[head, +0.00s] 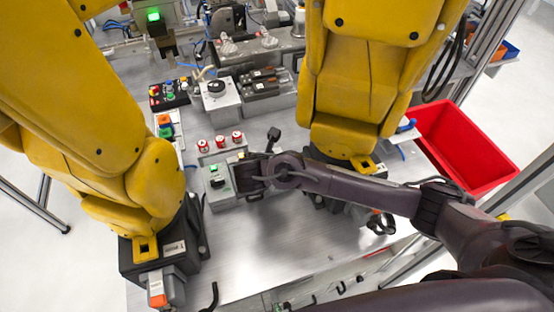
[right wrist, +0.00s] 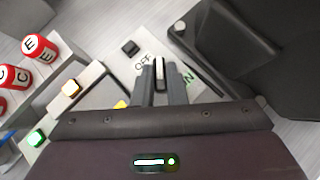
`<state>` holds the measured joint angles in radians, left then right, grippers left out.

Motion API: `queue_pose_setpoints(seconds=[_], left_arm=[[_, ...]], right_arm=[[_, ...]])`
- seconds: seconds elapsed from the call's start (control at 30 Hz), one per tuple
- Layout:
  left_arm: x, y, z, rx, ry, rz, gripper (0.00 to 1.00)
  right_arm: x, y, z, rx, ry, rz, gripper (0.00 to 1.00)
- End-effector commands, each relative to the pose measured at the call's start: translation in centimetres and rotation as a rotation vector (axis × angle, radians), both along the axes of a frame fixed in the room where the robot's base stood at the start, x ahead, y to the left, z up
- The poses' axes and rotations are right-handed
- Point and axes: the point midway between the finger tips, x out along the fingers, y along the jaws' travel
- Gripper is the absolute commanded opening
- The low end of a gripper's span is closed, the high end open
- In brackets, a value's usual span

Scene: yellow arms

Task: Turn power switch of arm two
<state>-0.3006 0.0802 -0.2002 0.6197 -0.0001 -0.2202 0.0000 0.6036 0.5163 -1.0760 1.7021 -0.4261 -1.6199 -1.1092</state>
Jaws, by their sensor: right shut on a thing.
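A small grey control box (head: 219,194) with a green button stands on the metal table between the two yellow arms. In the right wrist view its light panel (right wrist: 125,65) carries the word OFF, a partly hidden word ending in N, and a rotary switch knob (right wrist: 159,72). My right gripper (right wrist: 161,78) is shut on the knob, with one dark finger on each side of it. In the head view my right gripper (head: 243,175) reaches in from the right and covers part of the box. My left gripper is not in view.
Two big yellow arms (head: 375,65) stand left and right of the box. Behind it are several red-and-white cylinders (head: 220,141), and button panels (head: 168,95) lie further back. A red bin (head: 465,140) is at the right. The table front (head: 280,255) is mostly clear.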

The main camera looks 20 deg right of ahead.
Motion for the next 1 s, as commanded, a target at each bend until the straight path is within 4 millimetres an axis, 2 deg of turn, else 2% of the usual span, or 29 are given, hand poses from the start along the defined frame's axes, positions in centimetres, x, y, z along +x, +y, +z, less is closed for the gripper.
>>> queue_pose_setpoints(seconds=[0.03, 0.4, 0.7, 1.0], left_arm=[[0.0, 0.0, 0.8, 0.0, 0.0, 0.0, 0.0], [0.1, 0.0, 3.1, 0.0, -0.002, 0.0, 0.0], [0.1, 0.0, 4.0, 0.0, -0.002, 0.0, 0.0], [0.1, 0.0, 4.2, 0.0, -0.002, 0.0, 0.0]], right_arm=[[0.0, 0.2, 0.4, 0.002, 0.002, -0.045, 0.0], [0.3, 0.5, 0.3, 0.001, 0.003, -0.395, 0.0], [0.6, 0.6, 0.1, 0.0, 0.003, -0.653, 0.0], [0.8, 0.6, 0.0, 0.001, 0.002, -0.821, 0.0]])
